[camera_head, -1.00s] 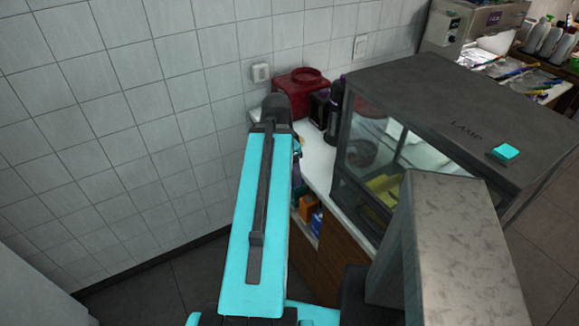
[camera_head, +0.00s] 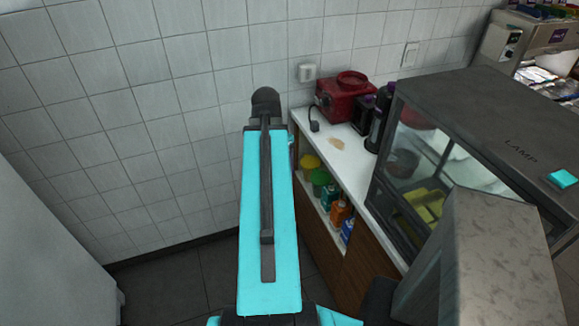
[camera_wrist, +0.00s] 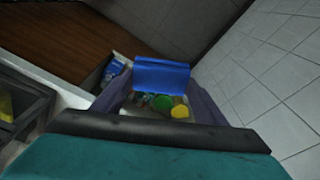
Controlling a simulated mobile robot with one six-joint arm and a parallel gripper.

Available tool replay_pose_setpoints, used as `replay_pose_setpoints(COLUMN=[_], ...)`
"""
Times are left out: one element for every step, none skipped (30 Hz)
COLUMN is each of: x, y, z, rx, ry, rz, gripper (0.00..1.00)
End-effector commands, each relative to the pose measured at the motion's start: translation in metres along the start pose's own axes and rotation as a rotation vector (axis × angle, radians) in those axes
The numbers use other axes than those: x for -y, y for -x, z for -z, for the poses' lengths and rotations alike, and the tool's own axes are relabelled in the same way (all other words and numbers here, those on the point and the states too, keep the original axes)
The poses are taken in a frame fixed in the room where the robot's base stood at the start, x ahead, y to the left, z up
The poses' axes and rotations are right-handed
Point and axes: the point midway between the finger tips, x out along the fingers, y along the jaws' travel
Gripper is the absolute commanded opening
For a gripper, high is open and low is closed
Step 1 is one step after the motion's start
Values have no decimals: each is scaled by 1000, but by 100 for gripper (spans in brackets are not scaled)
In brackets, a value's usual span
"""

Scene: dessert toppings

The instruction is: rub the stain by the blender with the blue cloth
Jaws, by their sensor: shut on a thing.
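The stain (camera_head: 338,144) is a light brown patch on the white counter (camera_head: 350,172), just in front of the red blender (camera_head: 345,97). The blue cloth (camera_wrist: 162,72) shows in the wrist view as a bright blue folded piece at the fingertips. My gripper (camera_wrist: 160,92) is shut on it. In the wrist view the cloth is in front of the shelf under the counter, clear of the stain. In the head view my arm hides the gripper and the cloth.
Dark bottles (camera_head: 379,128) stand right of the blender. The large glass-fronted lamp cabinet (camera_head: 480,110) takes up the counter's right part. Yellow and green tubs and several bottles (camera_head: 340,215) fill the shelf below. A tiled wall (camera_head: 150,120) is at the left.

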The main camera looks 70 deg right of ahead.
Motion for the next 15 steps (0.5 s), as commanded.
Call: replay_pose_setpoints(x=[10,15,22,27,31,38,43,48,54,58,63,69,73,77,83], y=[2,3,4,5,6,8,9,10,11,12,13,15,16,17,18], z=[-8,-12,-18,-22,-26,-32,-37,-42,-48,-53,-58,-64,-69,-74,-81], rx=[0,0,1,1,1,2,2,2,3,3,3,4,4,4,5], ry=[35,53,79,98,118,143,161,182,207,226,245,271,290,309,335], rz=[5,8,11,14,17,20,23,26,29,32,35,38,41,43,47], gripper=[48,48,48,48,48,48,48,48,48,48,48,48,48,48,48])
